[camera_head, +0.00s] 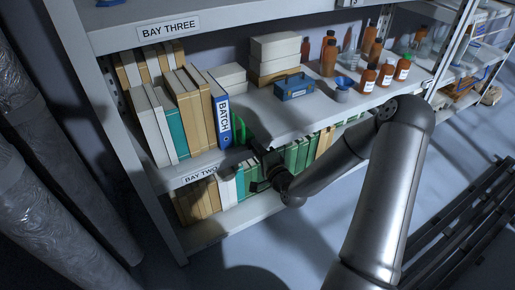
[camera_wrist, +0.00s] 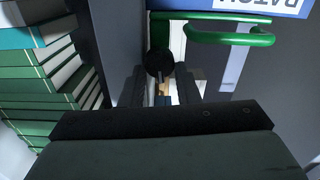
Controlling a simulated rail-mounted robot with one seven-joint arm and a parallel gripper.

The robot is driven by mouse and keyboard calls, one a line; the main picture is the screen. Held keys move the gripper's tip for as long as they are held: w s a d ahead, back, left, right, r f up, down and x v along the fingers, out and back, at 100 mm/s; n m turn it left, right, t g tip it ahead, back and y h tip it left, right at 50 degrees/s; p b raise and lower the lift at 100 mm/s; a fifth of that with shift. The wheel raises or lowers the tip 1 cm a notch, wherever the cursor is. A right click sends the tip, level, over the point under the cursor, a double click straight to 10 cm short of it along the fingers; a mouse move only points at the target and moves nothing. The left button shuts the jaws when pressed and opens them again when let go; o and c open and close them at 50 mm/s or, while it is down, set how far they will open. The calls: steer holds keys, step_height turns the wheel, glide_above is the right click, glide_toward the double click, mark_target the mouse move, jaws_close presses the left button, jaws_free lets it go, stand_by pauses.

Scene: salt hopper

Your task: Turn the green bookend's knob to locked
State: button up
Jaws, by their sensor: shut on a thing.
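The green bookend (camera_head: 240,129) stands at the right end of the book row on the BAY TWO shelf, beside the blue BATCH binder (camera_head: 221,116). In the wrist view the bookend shows as a green bar and loop (camera_wrist: 232,39) at the top. Its round black knob (camera_wrist: 159,63) is below the green bar, between my two dark fingertips. My gripper (camera_wrist: 160,82) is shut on the knob from below. I cannot read the knob's lock position.
Green-spined books (camera_wrist: 50,92) fill the left of the wrist view, close to my gripper. A lower shelf holds more books (camera_head: 200,199).

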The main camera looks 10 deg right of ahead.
steer(key=shift+m, duration=0.5)
steer(key=shift+f, duration=0.1)
steer(key=o, duration=1)
steer(key=shift+c, duration=0.2)
steer(key=p+v, duration=0.6)
steer(key=v, duration=1.1)
steer(key=shift+s, duration=0.2)
